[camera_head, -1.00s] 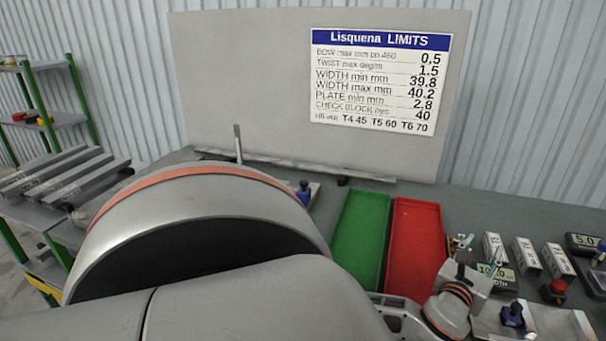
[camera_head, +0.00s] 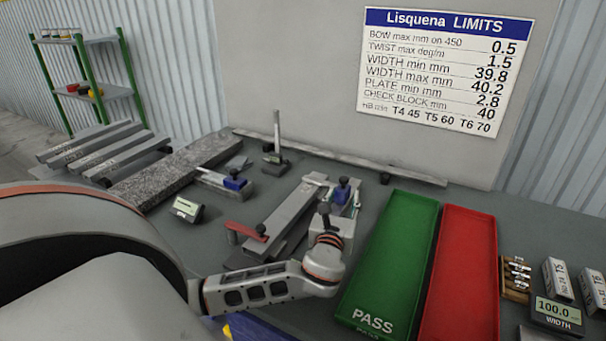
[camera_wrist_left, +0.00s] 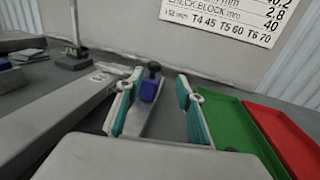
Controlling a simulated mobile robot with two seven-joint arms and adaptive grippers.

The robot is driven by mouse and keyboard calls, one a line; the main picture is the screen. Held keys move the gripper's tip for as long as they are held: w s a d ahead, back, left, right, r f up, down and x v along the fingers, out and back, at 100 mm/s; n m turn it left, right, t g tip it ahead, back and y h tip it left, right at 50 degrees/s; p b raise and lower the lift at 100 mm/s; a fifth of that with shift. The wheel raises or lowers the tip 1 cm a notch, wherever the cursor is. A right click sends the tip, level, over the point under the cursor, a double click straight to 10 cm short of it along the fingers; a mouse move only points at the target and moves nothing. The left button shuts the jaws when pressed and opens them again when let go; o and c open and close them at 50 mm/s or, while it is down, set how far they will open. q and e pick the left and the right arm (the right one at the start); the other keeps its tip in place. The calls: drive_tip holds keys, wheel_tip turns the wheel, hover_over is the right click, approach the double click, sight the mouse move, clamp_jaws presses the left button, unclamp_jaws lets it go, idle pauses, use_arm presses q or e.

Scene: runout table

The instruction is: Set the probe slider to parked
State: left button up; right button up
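A blue slider block with a black knob (camera_head: 343,189) sits on a pale plate beside a long grey bar (camera_head: 285,215). I take it for the probe slider, but no label on it is readable. My left gripper (camera_head: 341,205) is just on the near side of it. In the left wrist view, the blue block (camera_wrist_left: 149,88) shows beyond and between the two teal-padded fingers of my gripper (camera_wrist_left: 158,108), nearer the left finger. The fingers are wide apart and hold nothing. Contact with the block cannot be told. My right gripper is out of view.
A second blue block (camera_head: 235,183) sits on a plate to the left, near a small display (camera_head: 187,209) and an upright post stand (camera_head: 276,150). A red handle (camera_head: 245,232) is left of my gripper. Green (camera_head: 355,290) and red (camera_head: 462,270) trays lie right.

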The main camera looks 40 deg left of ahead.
sight(343, 181)
use_arm(q)
drive_tip(key=shift+s+a, duration=0.1)
drive_tip(key=shift+a, duration=0.5)
drive_tip(key=x, duration=0.7)
drive_tip(key=shift+a+p, duration=0.15)
drive_tip(key=shift+p, duration=0.2)
drive_tip(key=shift+c, duration=0.4)
clamp_jaws()
